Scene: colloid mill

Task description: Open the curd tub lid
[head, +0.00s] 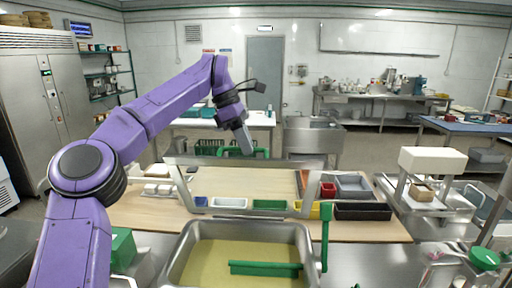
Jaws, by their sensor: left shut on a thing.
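The curd tub (172,268) is a steel basin at the bottom centre, with a pale yellow filling (215,262) visible inside. A framed, see-through panel that looks like its lid (185,161) stands raised behind the basin, tilted up and away from it. A green handle (262,153) runs along the panel's top edge. My left gripper (246,148) reaches down to this handle from above and is shut on it; the fingertips are partly hard to make out. My right gripper is not in view.
A green bar (264,268) lies across the tub, and a green upright lever (325,238) stands at its right edge. Behind is a wooden worktop (140,212) with coloured bins, including a black one (363,211). A white-topped device (432,160) stands right.

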